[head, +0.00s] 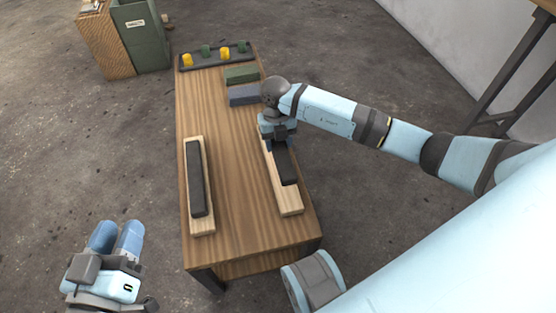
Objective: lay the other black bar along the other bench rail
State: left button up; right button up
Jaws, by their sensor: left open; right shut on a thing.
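A black bar (197,180) lies lengthwise along the left bench rail (203,226), a pale wooden strip. The other black bar (288,170) is at the right bench rail (291,206), lined up with it lengthwise. My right gripper (278,147) is shut on the far part of this bar from above. I cannot tell whether the bar rests fully on the rail; its far end is hidden under my gripper. My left gripper (112,300) is open and empty, low at the left, off the bench and away from both bars.
The wooden bench (237,200) is clear between the rails. Beyond them lie a green block (241,75) and a blue-grey block (243,95). A dark tray (215,62) with yellow and green pegs is at the far end. A green bin (143,40) stands on the floor at far left.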

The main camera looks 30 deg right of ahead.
aim_at(278, 149)
notch_tip(278, 149, down, 3)
jog(key=shift+f+b, duration=0.2)
jog(key=shift+b, duration=0.25)
notch_tip(278, 149, down, 3)
jog(key=shift+r+b, duration=0.15)
jog(key=shift+b, duration=0.5)
jog(key=shift+f, duration=0.35)
pick_arm(q)
jog(key=shift+w+a+f+m, duration=0.15)
jog(key=shift+f+m, duration=0.1)
jog(key=shift+f, duration=0.3)
jog(key=shift+w+d+f+m, duration=0.15)
jog(key=shift+f+m, duration=0.1)
jog(key=shift+f, duration=0.25)
pick_arm(e)
jog(key=shift+r, duration=0.1)
pick_arm(q)
jog(key=shift+a, duration=0.1)
pick_arm(e)
jog(key=o, duration=1.2)
